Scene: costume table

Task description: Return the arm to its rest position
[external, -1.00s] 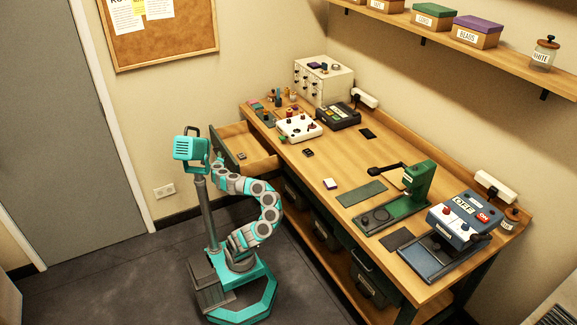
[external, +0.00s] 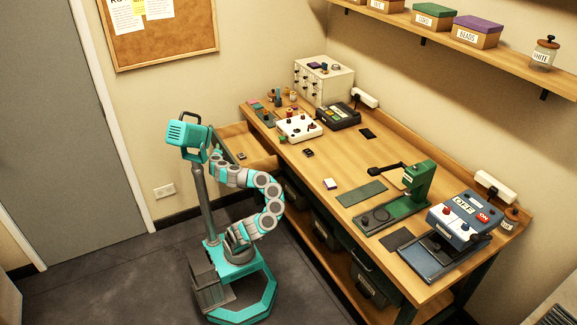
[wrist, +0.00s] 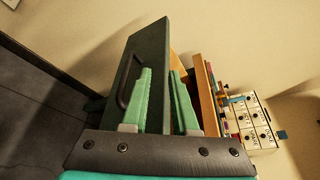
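My gripper (external: 216,160) is at the end of my raised, bent arm, close to the front of an open drawer (external: 247,153) at the left end of the workbench. My arm's lower links curve out toward the bench and back to my base.
The workbench (external: 320,163) runs along the right, with a green press (external: 417,187), a blue switch box (external: 459,219) and a white drawer cabinet (external: 322,82) on it. The cabinet also shows in the wrist view (wrist: 252,124). The floor left of my base is clear.

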